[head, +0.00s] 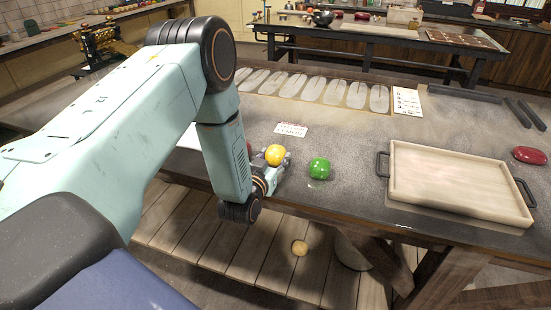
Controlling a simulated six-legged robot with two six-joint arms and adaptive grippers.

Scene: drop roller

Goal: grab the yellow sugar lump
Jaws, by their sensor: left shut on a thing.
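The yellow sugar lump (274,154) is a rounded, shiny lump near the front edge of the dark worktable. My left gripper (273,165) is at the lump, shut on it; the fingers are small in view and partly hidden by the lump and my wrist. I cannot tell whether the lump still touches the tabletop. My right gripper is not in view.
A green lump (319,168) sits just right of the yellow one. A wooden tray (455,203) with dark handles lies on the right, with a red lump (529,155) beyond it. A small label card (291,129) lies behind the lumps.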

